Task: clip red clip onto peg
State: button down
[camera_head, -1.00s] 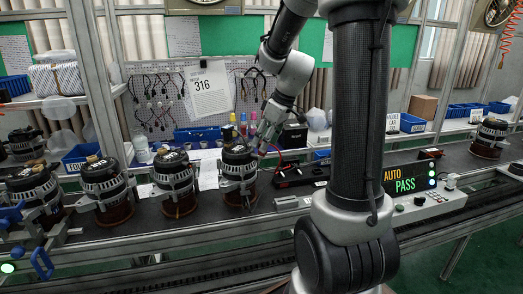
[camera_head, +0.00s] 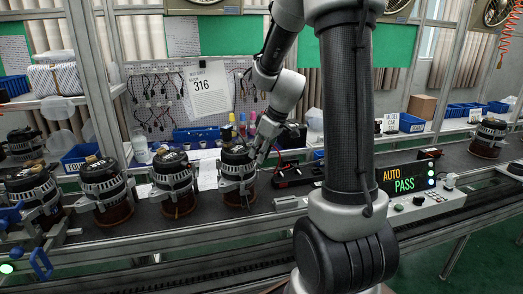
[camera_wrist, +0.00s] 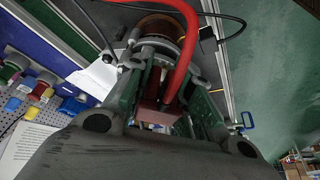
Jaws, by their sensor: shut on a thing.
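My gripper (camera_head: 259,152) is at the right side of the rightmost alternator in the near row (camera_head: 238,172), close to its upper part. In the wrist view my gripper (camera_wrist: 160,100) is shut on the red clip (camera_wrist: 157,114), a dull red block between the fingers. A thick red cable (camera_wrist: 188,50) loops up from there across the view. The alternator also shows ahead of the fingers (camera_wrist: 160,27), with its metal rim and copper-brown body. The peg cannot be made out clearly; the fingers and the cable cover part of that area. Contact between clip and peg cannot be told.
More alternators (camera_head: 172,182) stand in a row to the left on the dark conveyor. A black tester (camera_head: 297,174) with red wires lies to the right. A control box with an AUTO PASS display (camera_head: 405,182) stands farther right. Blue bins and bottles (camera_head: 241,126) are behind.

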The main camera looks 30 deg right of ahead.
notch_tip(320, 180, up, 13)
jog(key=shift+r, duration=0.2)
dwell(0.7)
